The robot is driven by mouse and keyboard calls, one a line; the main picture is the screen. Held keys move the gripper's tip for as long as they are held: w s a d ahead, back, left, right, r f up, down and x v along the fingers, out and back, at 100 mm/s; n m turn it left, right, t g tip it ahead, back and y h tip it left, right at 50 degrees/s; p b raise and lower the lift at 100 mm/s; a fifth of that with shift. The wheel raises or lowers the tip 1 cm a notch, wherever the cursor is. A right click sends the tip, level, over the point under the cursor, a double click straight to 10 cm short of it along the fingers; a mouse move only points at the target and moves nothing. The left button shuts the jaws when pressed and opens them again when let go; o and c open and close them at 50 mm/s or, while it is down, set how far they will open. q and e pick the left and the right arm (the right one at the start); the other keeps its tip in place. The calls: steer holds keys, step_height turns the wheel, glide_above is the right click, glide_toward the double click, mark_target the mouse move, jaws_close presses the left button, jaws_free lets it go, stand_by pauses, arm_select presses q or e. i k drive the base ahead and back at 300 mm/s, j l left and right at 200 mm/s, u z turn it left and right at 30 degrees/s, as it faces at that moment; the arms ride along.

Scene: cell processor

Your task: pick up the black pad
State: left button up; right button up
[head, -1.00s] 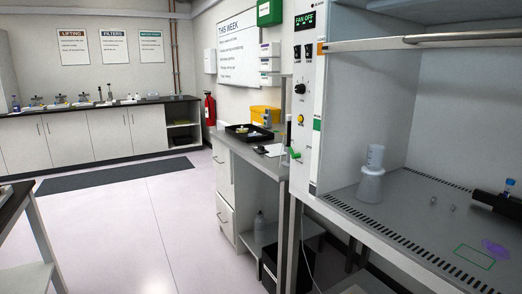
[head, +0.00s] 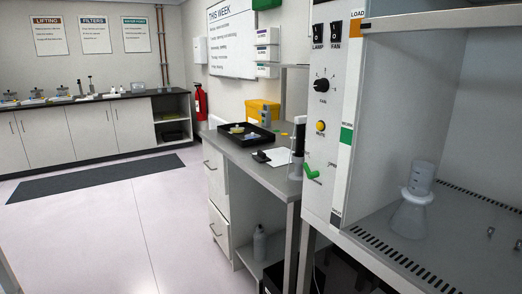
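A small flat black item (head: 261,156), which may be the black pad, lies on the grey side bench (head: 240,154). It is at the left edge of a white sheet (head: 283,157) and just in front of a black tray (head: 241,136). It is too small to make out in detail. Neither of my grippers shows in the head view.
A fume hood (head: 375,222) with a glass vessel (head: 410,215) inside stands close on the right. A yellow bin (head: 262,110) is at the back of the side bench. The pale floor (head: 120,235) ahead-left is open, with a dark mat (head: 95,178) lying flat.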

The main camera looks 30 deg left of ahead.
mark_target(261, 158)
steer(key=i+j, duration=0.55)
steer(key=j, duration=0.25)
steer(key=i+j+z, duration=0.1)
steer(key=i+j, duration=0.45)
steer(key=j, duration=0.3)
